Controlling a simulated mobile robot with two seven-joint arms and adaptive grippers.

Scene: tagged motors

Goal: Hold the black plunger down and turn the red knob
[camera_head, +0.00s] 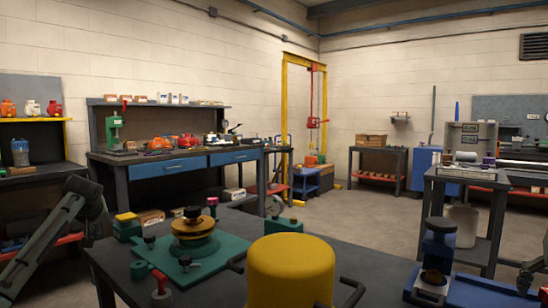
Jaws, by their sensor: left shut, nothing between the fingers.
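A red knob (159,276) sits on a small grey base at the front left of the dark bench (225,283). Two small black-topped plungers stand nearby, one black plunger (150,241) behind the red knob and another (184,262) to its right. I cannot tell which is the task's plunger. A black knob (192,212) also tops the stacked yellow disc. My left gripper (92,200) is at the left, shut and empty, beyond the bench's left edge and apart from the knob and plungers. Its fingertips are hard to make out.
A green plate (165,256) carries the yellow disc (194,246). A large yellow cylinder (290,270) stands right of it, between black handles. A blue-and-black fixture (438,245) is at the right. Open floor lies behind the bench.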

